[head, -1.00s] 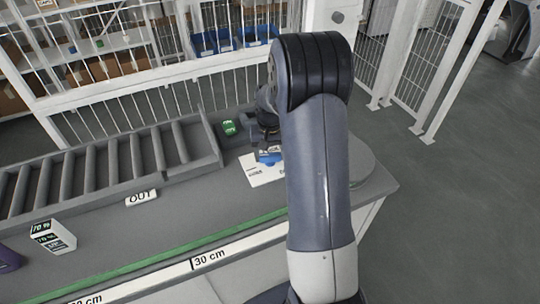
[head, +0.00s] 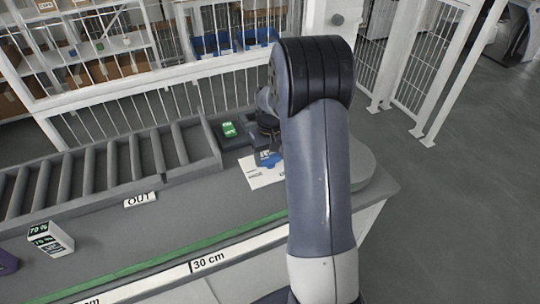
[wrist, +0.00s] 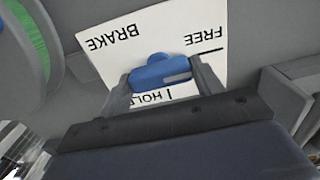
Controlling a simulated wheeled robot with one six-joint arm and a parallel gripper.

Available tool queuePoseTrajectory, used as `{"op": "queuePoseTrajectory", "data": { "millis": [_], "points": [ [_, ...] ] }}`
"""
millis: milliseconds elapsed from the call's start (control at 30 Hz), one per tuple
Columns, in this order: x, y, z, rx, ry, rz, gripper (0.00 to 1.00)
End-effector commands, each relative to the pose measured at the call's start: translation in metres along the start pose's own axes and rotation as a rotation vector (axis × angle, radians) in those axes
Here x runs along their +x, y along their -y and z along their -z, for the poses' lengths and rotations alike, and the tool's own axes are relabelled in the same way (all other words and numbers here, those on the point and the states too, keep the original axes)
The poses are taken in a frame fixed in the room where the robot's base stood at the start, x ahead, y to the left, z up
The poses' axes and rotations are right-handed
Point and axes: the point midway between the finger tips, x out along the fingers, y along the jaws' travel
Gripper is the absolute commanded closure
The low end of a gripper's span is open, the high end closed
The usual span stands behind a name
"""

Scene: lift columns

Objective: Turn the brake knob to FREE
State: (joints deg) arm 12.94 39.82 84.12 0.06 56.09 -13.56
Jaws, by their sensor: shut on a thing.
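A blue brake knob (wrist: 160,72) stands on a white plate (wrist: 88,50) with the words BRAKE, FREE and HOLD, upside down in the wrist view. HOLD is partly hidden by my gripper. My gripper (wrist: 162,82) is shut on the knob, one finger at each end. A pale line on the knob points right, between the HOLD mark below it and the black FREE mark (wrist: 206,52) at upper right. In the head view the knob (head: 268,159) and plate (head: 259,178) are partly hidden by my arm.
A roller conveyor (head: 110,166) lies to the left, with a small green object (head: 229,129) at its right end. An OUT sign (head: 140,199) and a white box (head: 50,239) are on the grey counter. A round grey disc (head: 362,168) is to the right of my arm.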

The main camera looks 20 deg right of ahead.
Motion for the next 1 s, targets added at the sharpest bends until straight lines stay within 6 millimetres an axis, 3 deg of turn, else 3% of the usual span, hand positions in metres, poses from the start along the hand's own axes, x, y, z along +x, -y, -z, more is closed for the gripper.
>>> {"op": "queuePoseTrajectory", "data": {
  "millis": [100,133,367,700,1000],
  "points": [
    [-0.001,0.000,0.001,-0.005,-0.002,-0.002,0.61],
    [-0.001,0.000,0.001,-0.005,-0.002,-0.002,0.36],
    [0.000,0.000,0.000,-0.003,-0.001,-0.001,0.17],
    [-0.006,0.000,0.001,-0.002,-0.003,-0.002,0.16],
    [-0.062,0.000,0.001,-0.002,-0.007,-0.003,0.16]
  ]
}}
